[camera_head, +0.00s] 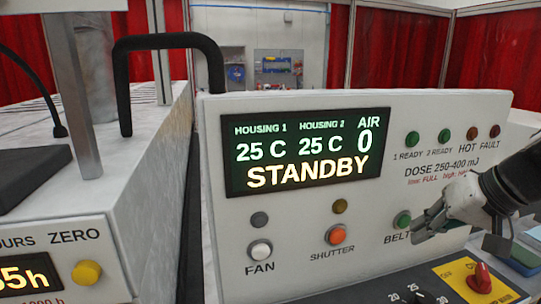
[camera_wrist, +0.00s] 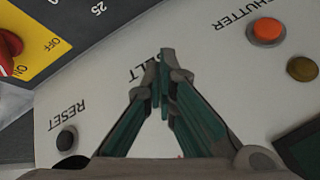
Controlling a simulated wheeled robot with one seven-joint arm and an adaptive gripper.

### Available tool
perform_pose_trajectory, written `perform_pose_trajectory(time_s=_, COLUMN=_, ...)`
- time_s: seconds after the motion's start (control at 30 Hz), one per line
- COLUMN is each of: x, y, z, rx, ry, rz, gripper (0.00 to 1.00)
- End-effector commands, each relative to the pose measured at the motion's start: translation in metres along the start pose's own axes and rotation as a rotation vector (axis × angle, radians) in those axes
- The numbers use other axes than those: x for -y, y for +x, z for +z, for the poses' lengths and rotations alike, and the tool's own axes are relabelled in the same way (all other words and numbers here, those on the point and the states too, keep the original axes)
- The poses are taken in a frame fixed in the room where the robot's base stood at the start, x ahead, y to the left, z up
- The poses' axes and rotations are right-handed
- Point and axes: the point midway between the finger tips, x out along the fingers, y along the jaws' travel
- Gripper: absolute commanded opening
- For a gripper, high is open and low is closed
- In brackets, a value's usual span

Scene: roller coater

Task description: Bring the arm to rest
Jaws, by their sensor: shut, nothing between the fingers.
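My gripper (camera_head: 424,226) is shut and empty in front of the white control panel (camera_head: 292,225), reaching in from the right in the head view. I cannot tell whether the fingertips touch the panel. The display (camera_head: 300,150) reads 25 C for both housings, AIR 0 and STANDBY.
A white FAN button (camera_head: 260,250) and an orange SHUTTER button (camera_head: 336,234) are left of the gripper. A red rotary switch (camera_head: 480,279) on a yellow plate sits below it. A black RESET button (camera_wrist: 67,138) is close by. A second machine (camera_head: 65,230) stands left.

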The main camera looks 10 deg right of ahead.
Motion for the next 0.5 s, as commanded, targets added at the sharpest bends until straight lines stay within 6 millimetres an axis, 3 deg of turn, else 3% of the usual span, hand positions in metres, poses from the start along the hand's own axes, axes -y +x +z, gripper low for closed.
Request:
perform_pose_trajectory(time_s=0.03, x=0.03, y=0.0, z=0.015, rx=0.04, ry=-0.061, rz=0.0, gripper=0.0)
perform_pose_trajectory(time_s=0.2, x=0.091, y=-0.007, z=0.074, rx=0.144, ry=-0.216, rz=0.063, gripper=0.0)
perform_pose_trajectory(time_s=0.33, x=0.112, y=-0.017, z=0.111, rx=0.161, ry=-0.322, rz=0.133, gripper=0.0)
perform_pose_trajectory(time_s=0.5, x=0.119, y=-0.027, z=0.136, rx=0.13, ry=-0.406, rz=0.204, gripper=0.0)
